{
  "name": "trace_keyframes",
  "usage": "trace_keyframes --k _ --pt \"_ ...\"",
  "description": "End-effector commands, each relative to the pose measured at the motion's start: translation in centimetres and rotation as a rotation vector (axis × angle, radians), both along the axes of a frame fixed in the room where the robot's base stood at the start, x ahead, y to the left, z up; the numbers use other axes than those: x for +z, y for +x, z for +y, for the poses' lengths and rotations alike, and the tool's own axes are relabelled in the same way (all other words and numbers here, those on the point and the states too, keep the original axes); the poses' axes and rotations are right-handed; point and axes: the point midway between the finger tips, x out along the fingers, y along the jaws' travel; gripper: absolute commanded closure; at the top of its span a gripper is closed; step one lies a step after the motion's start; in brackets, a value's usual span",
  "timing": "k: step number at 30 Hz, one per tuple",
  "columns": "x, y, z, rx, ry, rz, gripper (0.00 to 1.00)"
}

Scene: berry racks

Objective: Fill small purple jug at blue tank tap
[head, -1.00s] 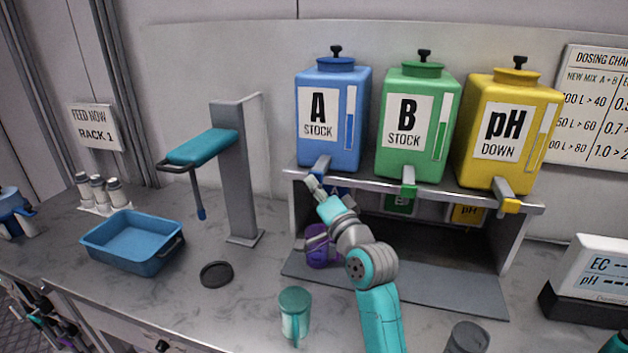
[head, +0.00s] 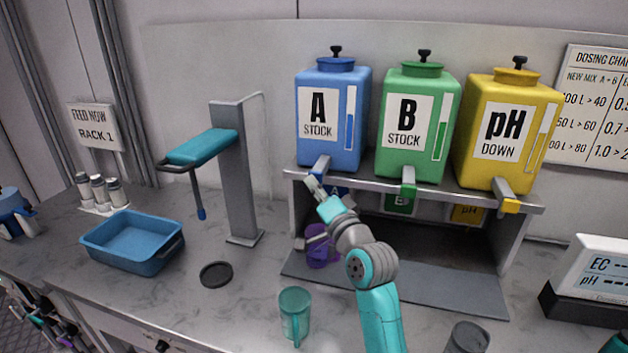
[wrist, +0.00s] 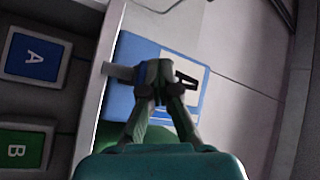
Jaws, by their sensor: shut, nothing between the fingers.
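The small purple jug (head: 321,248) stands on the grey mat under the shelf, below the blue tank, partly hidden by my arm. The blue tank (head: 333,150), marked A STOCK, sits on the shelf; its tap (head: 320,165) juts out at the front edge above the jug. My gripper (head: 311,183) is shut and empty, right at the tap. In the wrist view my gripper (wrist: 158,72) is in front of the blue tank (wrist: 150,58) and covers part of it. Whether the fingers touch the tap cannot be told. The jug's inside is not visible.
A green tank (head: 416,150) and a yellow tank (head: 500,165) stand to the right on the same shelf (head: 440,195). A teal cup (head: 294,315) and a dark disc (head: 216,274) are on the counter in front. A blue tray (head: 130,245) lies at left.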

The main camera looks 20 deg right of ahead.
Motion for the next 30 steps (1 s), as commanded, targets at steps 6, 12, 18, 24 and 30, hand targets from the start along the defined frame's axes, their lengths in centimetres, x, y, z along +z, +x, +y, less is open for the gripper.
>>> trace_keyframes --k 6,12,18,24,30 --pt "-0.1 -0.2 0.2 -0.001 0.0 0.001 1.0" --pt "-0.1 -1.0 0.8 0.001 0.0 0.0 1.0" --pt "0.0 -1.6 1.2 0.0 0.0 0.0 1.0" --pt "0.0 -1.6 1.2 0.0 0.0 0.0 1.0" --pt "-0.1 -2.2 1.6 0.001 0.0 0.0 1.0"
